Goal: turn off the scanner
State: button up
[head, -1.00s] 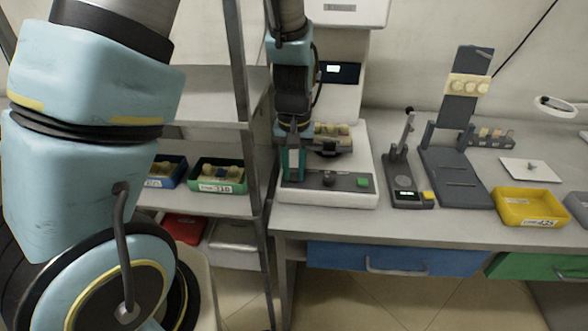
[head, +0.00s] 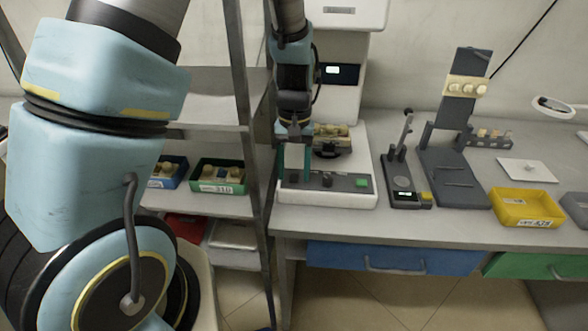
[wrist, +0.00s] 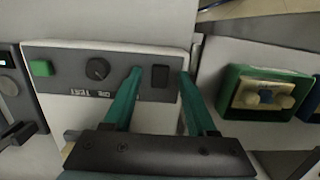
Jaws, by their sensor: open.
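The scanner is a tall white machine (head: 345,100) at the left end of the bench, with a small lit display (head: 333,70). Its dark front panel carries a green button (head: 361,183), a round knob (head: 327,181) and, in the wrist view, a black rocker switch (wrist: 160,77). The wrist view also shows the green button (wrist: 41,68) and knob (wrist: 97,69). My gripper (head: 294,174) is open and empty over the left part of the panel, hiding the switch in the head view. In the wrist view its teal fingertips (wrist: 160,72) lie either side of the switch; contact cannot be told.
A metal shelf rack stands left of the scanner, its post (head: 250,130) close to my gripper. It holds a green bin (head: 219,188) and a blue bin (head: 167,182). A dark handheld-style device (head: 404,192) and a yellow bin (head: 526,207) lie right of the scanner.

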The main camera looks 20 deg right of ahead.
aim_at(295, 175)
notch_tip(295, 175, up, 11)
jog(key=w+b, duration=0.1)
jog(key=shift+d+b, duration=0.25)
jog(key=shift+b, duration=0.05)
jog(key=shift+f, duration=0.1)
dwell(0.4)
